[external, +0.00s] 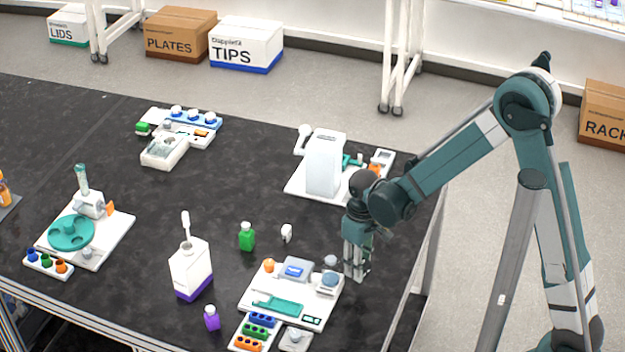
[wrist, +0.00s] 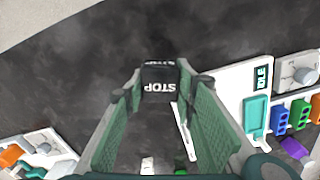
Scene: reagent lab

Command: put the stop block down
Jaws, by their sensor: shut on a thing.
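The stop block (wrist: 158,86) is a small black block with white "STOP" lettering. In the wrist view it sits between the far ends of my gripper's green fingers. My gripper (wrist: 160,92) is shut on it. In the external view my gripper (external: 356,272) points down over the dark bench, just right of the white station with the teal piece (external: 277,304). I cannot make out the block against the dark bench there. I cannot tell whether its underside touches the bench.
The white station also shows at the right of the wrist view (wrist: 236,92), with coloured racks (wrist: 280,122) beside it. Another white station (external: 303,182) with a tall white housing stands behind my gripper. A white bottle (external: 190,268) and a green bottle (external: 247,237) stand left. Bare bench lies around my gripper.

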